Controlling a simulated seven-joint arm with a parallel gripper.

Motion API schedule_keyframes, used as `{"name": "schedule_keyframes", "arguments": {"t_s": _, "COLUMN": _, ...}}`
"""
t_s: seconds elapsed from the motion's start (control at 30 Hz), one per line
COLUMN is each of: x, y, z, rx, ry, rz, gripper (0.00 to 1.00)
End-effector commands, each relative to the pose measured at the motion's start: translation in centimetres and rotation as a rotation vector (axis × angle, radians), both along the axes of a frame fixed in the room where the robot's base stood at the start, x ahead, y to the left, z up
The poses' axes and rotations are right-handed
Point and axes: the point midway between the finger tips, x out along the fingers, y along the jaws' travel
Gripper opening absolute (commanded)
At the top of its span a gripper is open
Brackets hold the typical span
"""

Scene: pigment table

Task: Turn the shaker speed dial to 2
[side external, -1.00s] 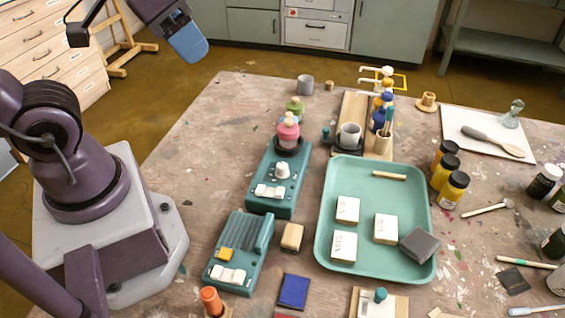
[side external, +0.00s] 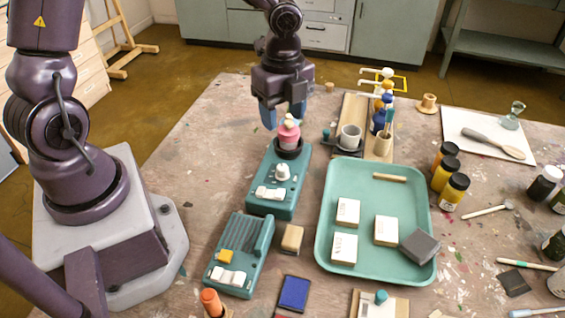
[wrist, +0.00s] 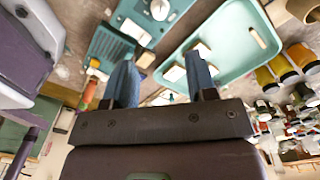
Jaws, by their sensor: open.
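The shaker (side external: 277,203) is a teal box on the table. Its white speed dial (side external: 283,172) sits mid-top, with white rocker switches (side external: 270,193) in front and a pink-topped bottle (side external: 288,134) in a dark holder behind. The dial's setting is too small to read. My gripper (side external: 283,114) is open and empty, its blue fingers pointing down behind and above the bottle, apart from the dial. In the wrist view, my gripper (wrist: 163,72) shows two spread fingers; the shaker (wrist: 120,13) and its dial (wrist: 160,9) are at the top edge.
A second teal device (side external: 240,255) with a yellow button stands in front. A teal tray (side external: 360,262) with white boxes lies to the right. A wooden stand with a cup (side external: 350,137) is right of the bottle.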

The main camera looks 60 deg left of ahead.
Motion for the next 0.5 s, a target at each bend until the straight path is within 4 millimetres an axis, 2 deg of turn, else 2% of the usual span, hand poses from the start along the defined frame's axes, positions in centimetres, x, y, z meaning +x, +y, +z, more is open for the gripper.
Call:
{"name": "schedule_keyframes", "arguments": {"t_s": 0.23, "x": 0.0, "y": 0.0, "z": -1.2, "rx": 0.001, "ry": 0.000, "rz": -0.075, "gripper": 0.52}}
{"name": "schedule_keyframes", "arguments": {"t_s": 0.37, "x": -0.1, "y": 0.0, "z": -3.5, "rx": 0.000, "ry": 0.004, "rz": -0.075, "gripper": 0.52}}
{"name": "schedule_keyframes", "arguments": {"t_s": 0.5, "x": -0.1, "y": -0.1, "z": -6.6, "rx": 0.000, "ry": 0.005, "rz": -0.074, "gripper": 0.52}}
